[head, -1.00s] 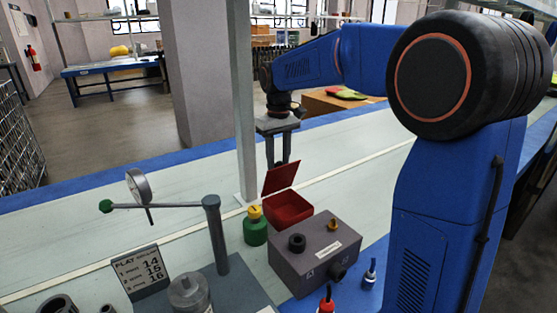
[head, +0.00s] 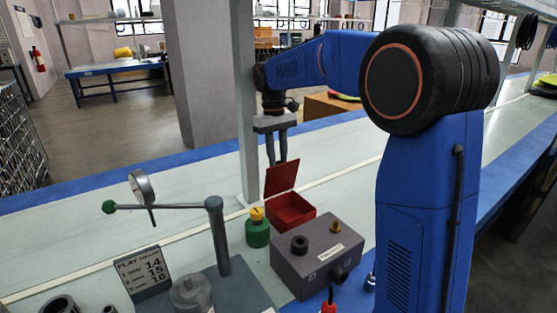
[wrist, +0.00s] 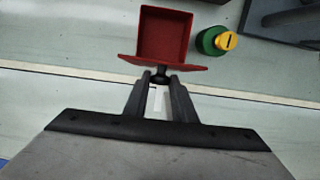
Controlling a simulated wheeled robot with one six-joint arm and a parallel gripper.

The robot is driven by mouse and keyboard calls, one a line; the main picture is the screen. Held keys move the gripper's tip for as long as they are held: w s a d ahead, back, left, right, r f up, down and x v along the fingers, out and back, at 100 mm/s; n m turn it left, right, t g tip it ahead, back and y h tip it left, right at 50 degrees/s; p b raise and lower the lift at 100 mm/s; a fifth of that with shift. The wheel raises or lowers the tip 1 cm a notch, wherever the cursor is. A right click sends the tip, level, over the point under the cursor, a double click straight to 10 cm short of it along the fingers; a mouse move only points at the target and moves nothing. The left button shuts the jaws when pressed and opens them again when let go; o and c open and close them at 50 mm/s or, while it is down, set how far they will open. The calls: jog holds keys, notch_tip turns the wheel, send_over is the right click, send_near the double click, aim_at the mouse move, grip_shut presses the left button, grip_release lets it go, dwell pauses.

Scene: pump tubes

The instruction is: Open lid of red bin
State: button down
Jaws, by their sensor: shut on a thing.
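The red bin (head: 293,213) sits on the light bench, with its lid (head: 281,178) raised and standing roughly upright at the back edge. In the wrist view the bin (wrist: 165,35) shows its open inside, which looks empty, and the lid (wrist: 190,67) is seen nearly edge-on. My gripper (head: 276,163) is behind the lid, pointing down. In the wrist view my gripper's fingers (wrist: 160,76) are closed around a small dark knob (wrist: 161,71) on the lid's outer side. The head view hides this contact behind the lid.
A green bottle with a yellow cap (head: 257,228) stands close left of the bin. A grey box with knobs (head: 317,257) stands just in front. A pale upright post (head: 246,110) rises behind left. The bench behind the lid is mostly clear.

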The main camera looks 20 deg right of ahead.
jog(key=c, duration=1.5)
grip_release()
jog(key=shift+w+a+r, duration=0.1)
jog(key=shift+w+r, duration=0.05)
jog(key=shift+r, duration=1.1)
jog(key=shift+w+r, duration=0.15)
jog(key=shift+r, duration=1.05)
jog(key=shift+w+a+r, duration=0.1)
jog(key=shift+w+r, duration=0.05)
jog(key=shift+r, duration=1.1)
